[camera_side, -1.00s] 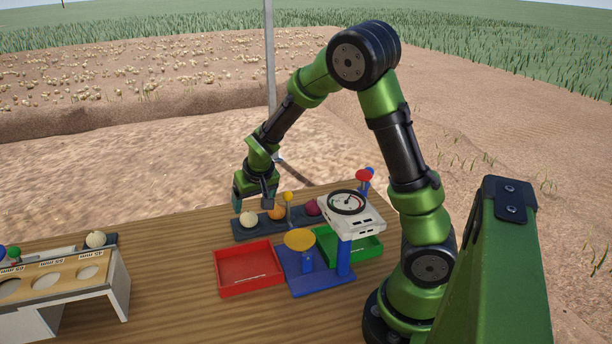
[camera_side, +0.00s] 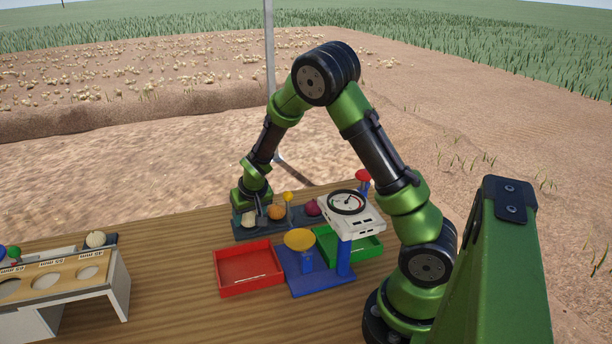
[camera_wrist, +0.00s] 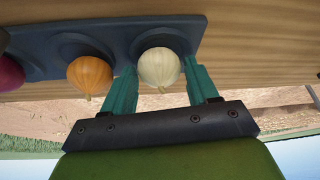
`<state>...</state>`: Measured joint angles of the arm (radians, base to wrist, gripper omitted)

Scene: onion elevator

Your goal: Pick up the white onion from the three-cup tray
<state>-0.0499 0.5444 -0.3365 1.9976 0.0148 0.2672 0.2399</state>
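The white onion (camera_wrist: 159,68) sits in the end cup of the dark three-cup tray (camera_wrist: 118,28). In the side view the white onion (camera_side: 249,219) shows at the tray's left end, partly covered by my gripper. My gripper (camera_wrist: 162,80) is open and low, with one teal finger on each side of the white onion. The orange onion (camera_wrist: 90,74) is in the middle cup, close to one finger. The red onion (camera_wrist: 10,74) is in the far cup.
In front of the tray stand a red bin (camera_side: 248,268), a scale with a yellow pan (camera_side: 300,240) and a white dial head (camera_side: 350,212), and a green bin (camera_side: 366,249). A sizing rack (camera_side: 60,285) with another white onion (camera_side: 96,239) is at the left.

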